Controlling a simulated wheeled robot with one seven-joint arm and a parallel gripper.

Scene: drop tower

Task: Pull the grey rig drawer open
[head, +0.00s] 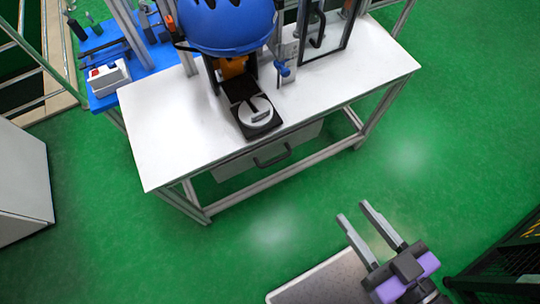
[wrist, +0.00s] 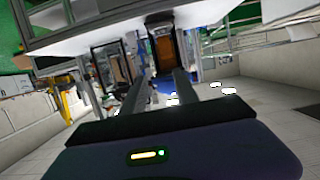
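The grey rig drawer (head: 267,151) sits under the white tabletop in the head view, with its front flush below the front edge and a dark bar handle (head: 272,157) on it. It looks shut. My gripper (head: 355,214) is in the lower right of the head view, over the floor in front of the table. Its two fingers are apart with nothing between them. It is well clear of the drawer handle. The fingers also show in the wrist view (wrist: 158,88), pointing at the rig. I cannot make out the handle clearly in the wrist view.
The white table (head: 165,138) carries a blue helmet (head: 228,24) above a black tray holding a round grey disc (head: 255,110). A blue side bench (head: 108,55) stands at the back left and a white cabinet (head: 22,185) at the left. Green floor before the table is clear.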

